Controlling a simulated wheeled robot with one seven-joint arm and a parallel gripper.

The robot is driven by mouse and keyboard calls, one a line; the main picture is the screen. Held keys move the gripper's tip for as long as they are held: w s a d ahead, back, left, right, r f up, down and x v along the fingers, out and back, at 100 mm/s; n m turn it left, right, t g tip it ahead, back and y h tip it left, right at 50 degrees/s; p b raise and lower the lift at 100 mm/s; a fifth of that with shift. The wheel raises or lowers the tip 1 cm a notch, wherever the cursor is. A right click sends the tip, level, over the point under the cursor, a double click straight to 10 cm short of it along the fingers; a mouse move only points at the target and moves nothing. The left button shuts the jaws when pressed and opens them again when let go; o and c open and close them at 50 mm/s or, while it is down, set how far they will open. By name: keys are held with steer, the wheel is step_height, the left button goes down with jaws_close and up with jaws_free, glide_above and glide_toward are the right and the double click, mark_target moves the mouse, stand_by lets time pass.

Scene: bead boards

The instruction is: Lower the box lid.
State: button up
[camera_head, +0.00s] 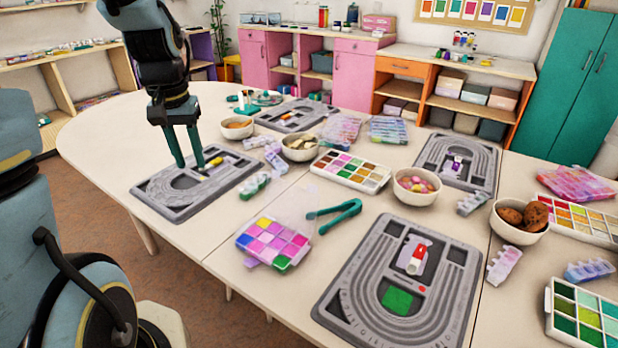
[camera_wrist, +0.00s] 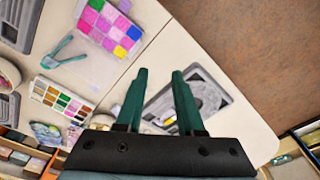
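A bead box (camera_head: 273,243) with pink, purple, yellow and green compartments sits near the table's front edge, left of the middle bead board. A faint clear lid (camera_head: 292,207) seems to stand raised at its back edge; its exact angle is hard to tell. My gripper (camera_head: 190,164) is open and empty above the left bead board (camera_head: 160,197), left of and apart from the box. Its two teal fingers (camera_wrist: 160,75) are spread in the wrist view.
Green tweezers (camera_head: 335,212) lie right of the box, close by. A white bead tray (camera_head: 350,171) and several bowls, including a pink-filled bowl (camera_head: 416,186), stand behind. A large bead board (camera_head: 345,292) lies to the right. Some bare table shows left of the box.

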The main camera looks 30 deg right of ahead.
steer(key=d+m, duration=0.1)
steer(key=d, duration=0.4)
steer(key=w+d+f+m+b, duration=0.1)
steer(key=d, duration=0.4)
steer(key=w+d+f+m+b, duration=0.1)
steer(key=d, duration=0.4)
steer(key=shift+m+g, duration=0.4)
steer(key=shift+c, duration=1.4)
steer(key=s+d+m, duration=0.1)
steer(key=d, duration=0.4)
steer(key=s+d+m+b, duration=0.1)
steer(key=d, duration=0.4)
steer(key=s+d+f+m, duration=0.1)
steer(key=s+d, duration=0.1)
steer(key=d, duration=0.3)
steer(key=shift+f+b, duration=0.1)
steer(key=shift+b, duration=0.2)
jaws_close()
step_height(320, 180, down, 10)
steer(key=p, duration=0.3)
steer(key=s+a, duration=0.1)
steer(key=s+a+r+p, duration=0.1)
steer(key=shift+a+r+m, duration=0.2)
steer(key=shift+a+m, duration=0.1)
steer(key=shift+a, duration=0.05)
steer(key=shift+s+a, duration=0.1)
